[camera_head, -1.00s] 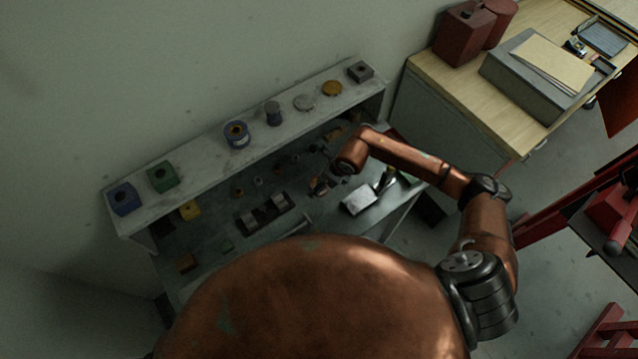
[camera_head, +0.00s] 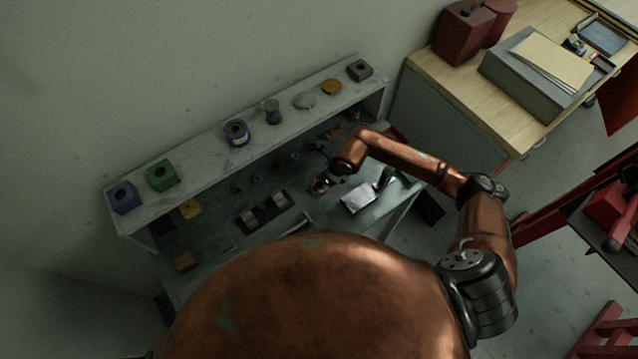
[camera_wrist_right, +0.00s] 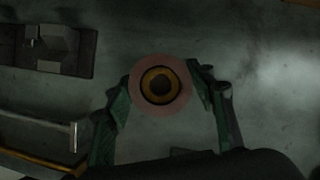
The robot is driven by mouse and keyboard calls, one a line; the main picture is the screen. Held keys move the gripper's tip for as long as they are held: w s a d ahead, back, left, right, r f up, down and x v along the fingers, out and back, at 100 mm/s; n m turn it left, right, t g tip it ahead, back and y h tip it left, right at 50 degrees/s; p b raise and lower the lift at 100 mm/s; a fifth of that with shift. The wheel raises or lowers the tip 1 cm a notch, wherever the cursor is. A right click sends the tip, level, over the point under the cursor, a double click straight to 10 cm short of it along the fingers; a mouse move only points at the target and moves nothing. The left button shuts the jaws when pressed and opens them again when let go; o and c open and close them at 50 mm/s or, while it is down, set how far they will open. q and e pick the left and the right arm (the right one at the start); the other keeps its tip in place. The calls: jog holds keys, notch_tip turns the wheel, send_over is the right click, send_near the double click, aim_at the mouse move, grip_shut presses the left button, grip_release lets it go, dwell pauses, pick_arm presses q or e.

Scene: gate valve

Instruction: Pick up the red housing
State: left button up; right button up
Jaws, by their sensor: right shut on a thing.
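In the head view my right gripper (camera_head: 322,184) is low over the bench, small and dark, and the housing is hard to make out there. I cannot tell whether the housing touches the bench. My left gripper is out of view.
A dark fixture with two grey blocks (camera_head: 265,211) stands on the bench left of the gripper. A metal bar (camera_wrist_right: 40,118) lies at lower left in the wrist view. The shelf (camera_head: 205,160) above holds blue, green, grey and yellow parts. A silver box (camera_head: 358,199) lies right.

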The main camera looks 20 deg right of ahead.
grip_shut()
jog(key=shift+w+r, duration=0.1)
jog(key=shift+r, duration=0.1)
